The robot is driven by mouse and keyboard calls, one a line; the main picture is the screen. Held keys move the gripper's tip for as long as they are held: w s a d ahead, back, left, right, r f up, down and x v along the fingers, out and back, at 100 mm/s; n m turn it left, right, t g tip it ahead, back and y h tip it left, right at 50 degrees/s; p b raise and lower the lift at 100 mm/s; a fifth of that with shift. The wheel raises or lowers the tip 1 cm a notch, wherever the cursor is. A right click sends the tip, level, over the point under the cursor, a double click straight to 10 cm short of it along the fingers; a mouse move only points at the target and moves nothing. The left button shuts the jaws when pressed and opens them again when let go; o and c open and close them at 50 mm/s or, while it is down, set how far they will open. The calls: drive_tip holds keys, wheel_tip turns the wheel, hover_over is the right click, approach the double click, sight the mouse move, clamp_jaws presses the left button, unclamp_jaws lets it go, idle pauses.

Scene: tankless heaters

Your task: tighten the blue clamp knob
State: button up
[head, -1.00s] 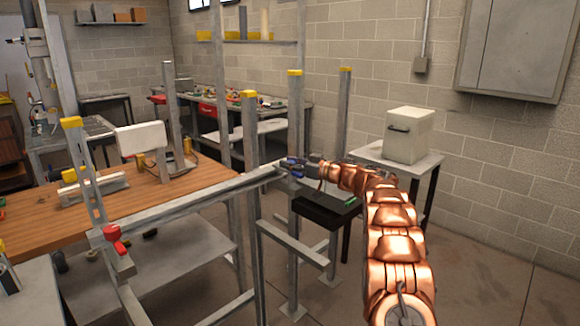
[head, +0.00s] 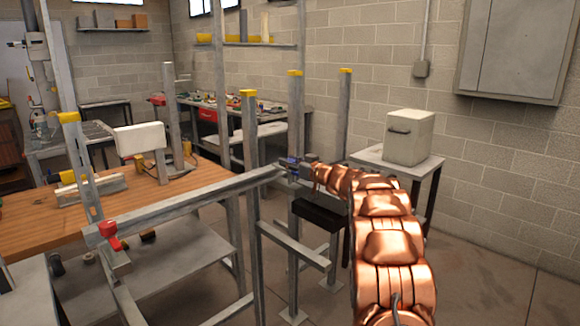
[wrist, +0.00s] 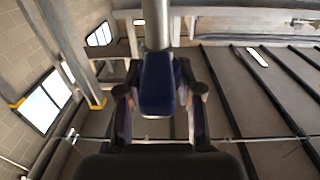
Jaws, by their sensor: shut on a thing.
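The blue clamp knob (wrist: 158,84) fills the middle of the wrist view, on the end of a grey metal post or shaft (wrist: 157,25). My gripper (wrist: 158,102) is shut on it, with one finger on each side. In the head view the blue knob (head: 291,163) is small, at the right end of a long metal rail (head: 190,202). My gripper (head: 303,163) reaches it from the right. The finger contact is too small to make out in the head view.
A red clamp knob (head: 110,236) sits at the rail's left end. Metal posts with yellow caps (head: 295,72) stand around the rail. A wooden bench (head: 40,215) is at left; a small table with a white box (head: 408,137) stands behind my arm.

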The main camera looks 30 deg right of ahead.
drive_tip(key=shift+a+f+m+h+b, duration=0.2)
drive_tip(key=shift+m+h+b, duration=0.3)
drive_tip(key=shift+h+b, duration=0.25)
drive_tip(key=m+h+b, duration=0.2)
drive_tip(key=h+b, duration=0.2)
drive_tip(key=b, duration=0.1)
drive_tip(key=shift+m+h, duration=0.25)
drive_tip(key=shift+m, duration=0.15)
drive_tip(key=m+h+b, duration=0.1)
drive_tip(key=b, duration=0.3)
drive_tip(key=m+h+b, duration=0.1)
drive_tip(key=h+b, duration=0.1)
drive_tip(key=b, duration=0.2)
drive_tip(key=shift+f+g+h, duration=0.1)
drive_tip(key=shift+g+h, duration=0.2)
drive_tip(key=m+h+b, duration=0.1)
drive_tip(key=b, duration=0.3)
drive_tip(key=shift+d+g, duration=0.15)
drive_tip(key=shift+g, duration=0.15)
drive_tip(key=m+h+b, duration=0.1)
drive_tip(key=b, duration=0.2)
drive_tip(key=shift+g+h, duration=0.4)
drive_tip(key=shift+r+m+g+h+b, duration=0.35)
drive_tip(key=shift+m+h+b, duration=0.35)
drive_tip(key=shift+b, duration=0.65)
drive_tip(key=shift+r, duration=0.1)
drive_tip(key=shift+m+g+h+b, duration=0.5)
drive_tip(key=shift+g+h+b, duration=0.05)
drive_tip(key=shift+h+b, duration=0.1)
